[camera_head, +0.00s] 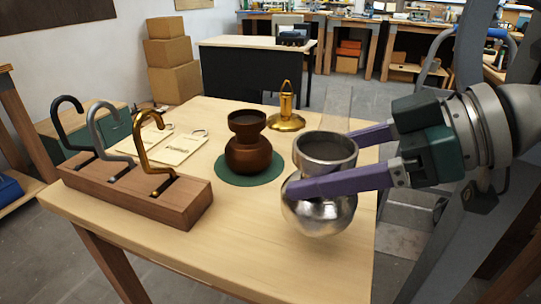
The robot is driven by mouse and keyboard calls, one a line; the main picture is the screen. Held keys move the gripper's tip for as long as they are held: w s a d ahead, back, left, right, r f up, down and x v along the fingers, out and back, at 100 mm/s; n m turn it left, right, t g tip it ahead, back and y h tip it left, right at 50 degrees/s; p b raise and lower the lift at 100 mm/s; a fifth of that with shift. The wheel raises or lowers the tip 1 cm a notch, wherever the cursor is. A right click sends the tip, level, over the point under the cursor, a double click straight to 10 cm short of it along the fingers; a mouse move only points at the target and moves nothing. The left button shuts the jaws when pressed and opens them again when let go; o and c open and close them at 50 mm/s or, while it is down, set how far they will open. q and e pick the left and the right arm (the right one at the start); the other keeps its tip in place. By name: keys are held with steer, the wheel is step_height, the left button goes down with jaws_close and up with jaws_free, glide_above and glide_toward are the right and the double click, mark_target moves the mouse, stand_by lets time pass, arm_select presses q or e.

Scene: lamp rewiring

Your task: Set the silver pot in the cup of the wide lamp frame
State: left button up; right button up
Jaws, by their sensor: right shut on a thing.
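The silver pot (318,212) has a round belly, a narrow neck and a wide open rim. My right gripper (322,172) comes in from the right, its purple fingers shut around the neck. The pot is upright at the table's right side; I cannot tell whether its base touches the top. A gold piece (286,121) with a broad round dish, narrow upright body and top loop stands farther back. No part is clearly identifiable as the wide lamp frame's cup; this gold piece may be that frame. My left gripper is not in view.
A brown pot (248,152) stands on a green round mat (231,176) left of the silver pot. A wooden block (135,195) holds black, silver and gold hooks at the left. Flat cards (172,147) lie behind it. The table's front middle (235,225) is clear.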

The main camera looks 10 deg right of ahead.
mark_target(319, 199)
steer(key=shift+f+b, duration=0.4)
steer(key=shift+f, duration=1.75)
steer(key=shift+f, duration=0.25)
steer(key=o, duration=1.6)
